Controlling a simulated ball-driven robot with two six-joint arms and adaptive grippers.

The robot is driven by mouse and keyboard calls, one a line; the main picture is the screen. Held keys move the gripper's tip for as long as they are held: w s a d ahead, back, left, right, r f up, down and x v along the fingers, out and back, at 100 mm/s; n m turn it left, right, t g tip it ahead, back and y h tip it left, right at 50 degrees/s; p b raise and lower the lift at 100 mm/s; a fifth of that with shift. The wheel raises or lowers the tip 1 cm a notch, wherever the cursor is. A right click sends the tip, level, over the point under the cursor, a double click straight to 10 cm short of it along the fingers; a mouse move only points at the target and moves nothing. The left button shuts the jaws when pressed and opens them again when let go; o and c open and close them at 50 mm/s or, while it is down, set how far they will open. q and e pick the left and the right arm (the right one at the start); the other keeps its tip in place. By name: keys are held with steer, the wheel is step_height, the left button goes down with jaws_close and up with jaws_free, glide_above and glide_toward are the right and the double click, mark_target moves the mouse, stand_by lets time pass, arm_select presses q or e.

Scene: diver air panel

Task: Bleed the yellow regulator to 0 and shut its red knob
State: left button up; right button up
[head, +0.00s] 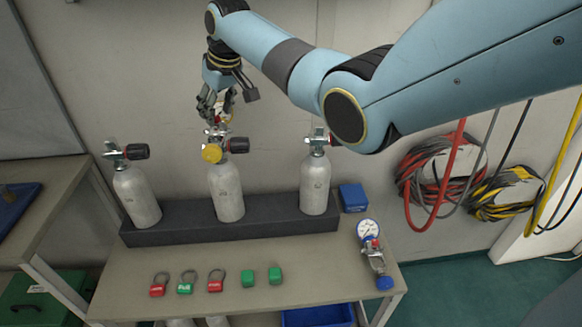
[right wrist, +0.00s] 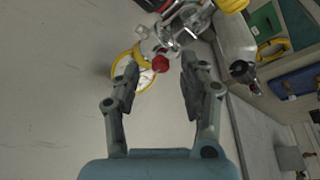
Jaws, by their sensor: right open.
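The yellow regulator (head: 212,153) is mounted on the valve of the middle silver cylinder (head: 226,191). In the right wrist view its yellow-rimmed gauge (right wrist: 148,73) shows, but the needle reading is too small to tell. A small red knob (right wrist: 160,63) sits in front of the gauge. My right gripper (head: 222,108) is just above the regulator. In the right wrist view its two fingers (right wrist: 157,85) are apart, with the red knob ahead between their tips and nothing held. My left gripper is not in view.
Silver cylinders stand left (head: 137,195) and right (head: 314,186) in a dark rack (head: 280,227). A blue-capped regulator with gauge (head: 368,229) lies on the bench at right. Coiled hoses (head: 437,165) hang on the wall.

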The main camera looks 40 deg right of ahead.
steer(key=v, duration=0.7)
steer(key=s+a+f, duration=0.1)
steer(key=s+f, duration=0.4)
steer(key=s, duration=0.3)
steer(key=s+a+f, duration=0.2)
steer(key=s+f, duration=0.2)
steer(key=s, duration=0.5)
steer(key=s+a+f+h, duration=0.1)
steer(key=s+f, duration=0.4)
steer(key=s, duration=0.4)
steer(key=shift+a+f+g+b, duration=0.15)
steer(key=shift+f+g+b, duration=0.15)
steer(key=shift+f+b, duration=0.05)
